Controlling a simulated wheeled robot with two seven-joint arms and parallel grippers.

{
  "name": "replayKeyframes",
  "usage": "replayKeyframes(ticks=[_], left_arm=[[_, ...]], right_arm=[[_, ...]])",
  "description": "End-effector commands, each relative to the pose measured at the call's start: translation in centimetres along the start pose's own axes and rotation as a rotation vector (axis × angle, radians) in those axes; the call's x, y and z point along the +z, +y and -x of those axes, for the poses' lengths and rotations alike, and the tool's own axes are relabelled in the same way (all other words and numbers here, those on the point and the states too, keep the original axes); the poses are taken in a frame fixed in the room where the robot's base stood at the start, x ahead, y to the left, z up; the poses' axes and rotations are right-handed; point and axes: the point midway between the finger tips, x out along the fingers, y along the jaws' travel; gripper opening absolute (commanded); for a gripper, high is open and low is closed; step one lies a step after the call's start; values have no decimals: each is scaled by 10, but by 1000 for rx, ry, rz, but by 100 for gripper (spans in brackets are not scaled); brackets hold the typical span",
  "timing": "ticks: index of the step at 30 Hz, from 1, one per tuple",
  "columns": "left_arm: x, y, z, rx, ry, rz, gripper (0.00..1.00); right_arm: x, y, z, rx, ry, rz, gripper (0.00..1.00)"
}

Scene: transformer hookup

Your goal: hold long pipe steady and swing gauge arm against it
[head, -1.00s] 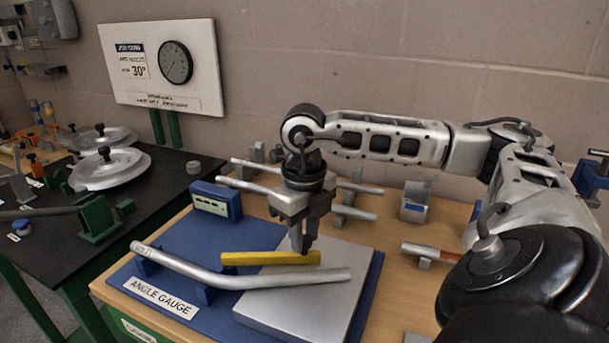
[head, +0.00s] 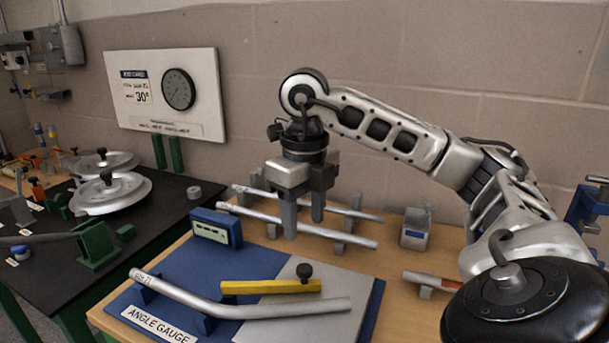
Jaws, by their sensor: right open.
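The long bent pipe (head: 215,306) lies across the angle gauge's blue base (head: 183,270), held in blue supports at its left part. Its right end reaches over the grey plate (head: 345,285). The yellow gauge arm (head: 262,287) with a black knob (head: 304,271) at its right end lies just behind the pipe. A narrow gap seems to show between them toward the right. My right gripper (head: 303,230) is open and empty, above and behind the gauge arm, fingers pointing down. My left gripper is not in view.
Straight pipes (head: 300,226) rest on a rack behind the gauge. A blue digital box (head: 216,228) stands at the gauge's back left corner. A grey holder (head: 416,230) and a short orange-tipped pipe (head: 430,281) are to the right. A black bench (head: 150,215) with discs stands left.

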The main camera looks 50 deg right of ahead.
Motion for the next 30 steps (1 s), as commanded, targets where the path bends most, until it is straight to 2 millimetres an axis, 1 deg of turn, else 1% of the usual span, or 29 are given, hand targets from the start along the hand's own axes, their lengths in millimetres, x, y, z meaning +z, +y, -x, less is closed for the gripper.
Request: replayKeyframes(ticks=[1, 3, 6, 9, 14, 30], left_arm=[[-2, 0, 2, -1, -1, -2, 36], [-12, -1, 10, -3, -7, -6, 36], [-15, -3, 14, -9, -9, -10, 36], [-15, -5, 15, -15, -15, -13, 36], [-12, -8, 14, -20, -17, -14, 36], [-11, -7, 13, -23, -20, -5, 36]], right_arm=[[1, 1, 15, 4, -7, 1, 48], [0, 0, 37, 0, -4, -2, 48], [0, 0, 52, -1, -2, -1, 48], [0, 0, 61, 0, -1, -1, 48], [0, 0, 66, 0, -1, -1, 48], [0, 0, 65, 0, 0, -1, 48]])
